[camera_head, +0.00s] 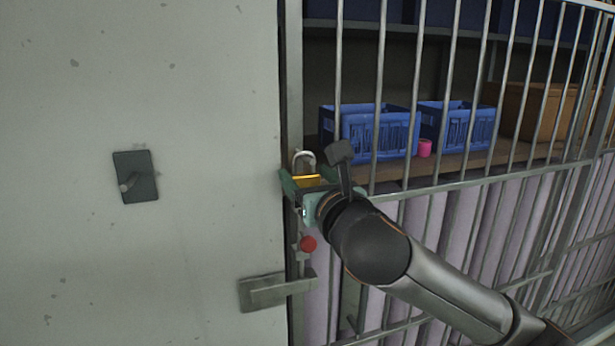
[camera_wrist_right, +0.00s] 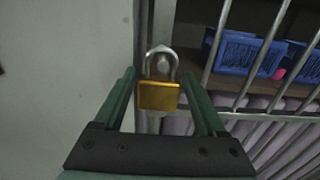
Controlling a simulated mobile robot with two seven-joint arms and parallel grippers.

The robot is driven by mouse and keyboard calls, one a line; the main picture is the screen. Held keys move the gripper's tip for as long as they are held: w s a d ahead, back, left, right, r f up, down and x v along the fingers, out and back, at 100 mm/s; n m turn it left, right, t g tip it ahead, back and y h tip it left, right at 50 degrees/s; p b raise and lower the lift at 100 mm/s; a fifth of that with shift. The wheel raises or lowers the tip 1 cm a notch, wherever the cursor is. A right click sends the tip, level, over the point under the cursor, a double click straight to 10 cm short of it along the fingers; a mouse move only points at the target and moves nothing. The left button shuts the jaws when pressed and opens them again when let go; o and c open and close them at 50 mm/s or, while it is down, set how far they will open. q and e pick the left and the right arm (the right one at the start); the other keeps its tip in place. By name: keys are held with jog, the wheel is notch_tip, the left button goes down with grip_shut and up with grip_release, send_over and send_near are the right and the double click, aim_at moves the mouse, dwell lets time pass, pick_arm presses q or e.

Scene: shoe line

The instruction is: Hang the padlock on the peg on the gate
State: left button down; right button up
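The padlock, with a gold body and grey shackle, is upright at the gate's left edge in the head view (camera_head: 306,181) and central in the right wrist view (camera_wrist_right: 159,96). A round grey peg end (camera_wrist_right: 163,63) shows inside the shackle loop. I cannot tell whether the shackle rests on it. My right gripper (camera_head: 305,186) has its green fingers on either side of the padlock body; it also shows in the wrist view (camera_wrist_right: 159,82). Narrow gaps seem to show between the fingers and the body. My left gripper is in neither view.
The barred gate (camera_head: 411,100) runs right from a pale grey wall (camera_head: 200,90). A red knob (camera_head: 308,244) and a lever latch (camera_head: 275,290) sit below the gripper. Behind the bars are blue crates (camera_head: 362,130) and a pink roll (camera_head: 425,148) on a shelf.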

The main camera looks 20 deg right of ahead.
jog(key=o, duration=0.4)
jog(key=shift+f, duration=0.1)
jog(key=shift+c, duration=0.2)
jog(key=shift+s, duration=0.1)
pick_arm(q)
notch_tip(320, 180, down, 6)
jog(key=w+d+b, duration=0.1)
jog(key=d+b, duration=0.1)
jog(key=b, duration=0.6)
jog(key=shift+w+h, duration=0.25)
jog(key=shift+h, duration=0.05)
pick_arm(e)
jog(key=s, duration=1.2)
jog(key=shift+s+d, duration=0.15)
jog(key=shift+d, duration=0.05)
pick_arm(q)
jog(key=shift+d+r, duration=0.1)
